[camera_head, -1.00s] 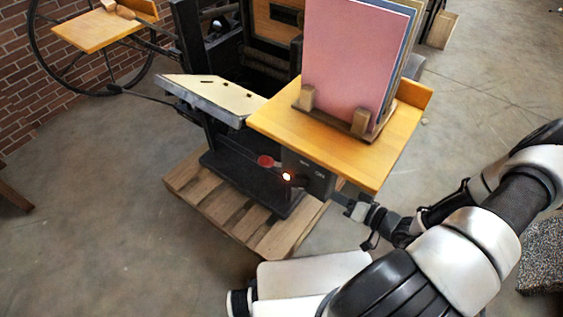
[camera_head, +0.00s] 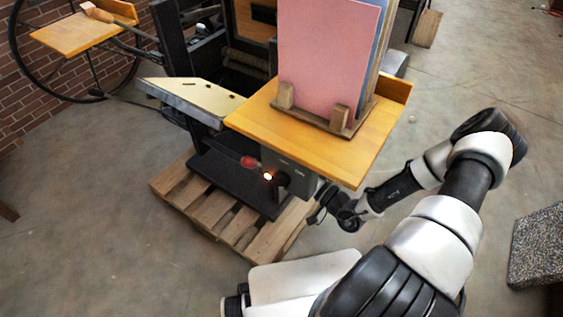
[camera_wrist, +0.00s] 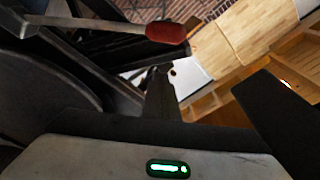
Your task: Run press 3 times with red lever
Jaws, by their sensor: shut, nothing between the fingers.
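The press stands on a pallet, its dark lower body (camera_head: 240,183) showing in the head view. The red lever knob (camera_head: 249,162) sticks out at the body's left, beside a lit orange-white lamp (camera_head: 268,176). In the wrist view the red grip (camera_wrist: 166,32) and its grey metal bar (camera_wrist: 95,23) lie across the top. My gripper (camera_wrist: 160,76) is shut and empty, its fingertips below the red grip in the picture and apart from it.
The wooden shelf (camera_head: 265,115) overhangs the lever and carries a rack of pink and blue sheets (camera_head: 325,60). A slanted cream board (camera_head: 195,97) stands left of it. The pallet (camera_head: 240,235) edges the floor. A speckled block (camera_head: 538,245) lies at the right.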

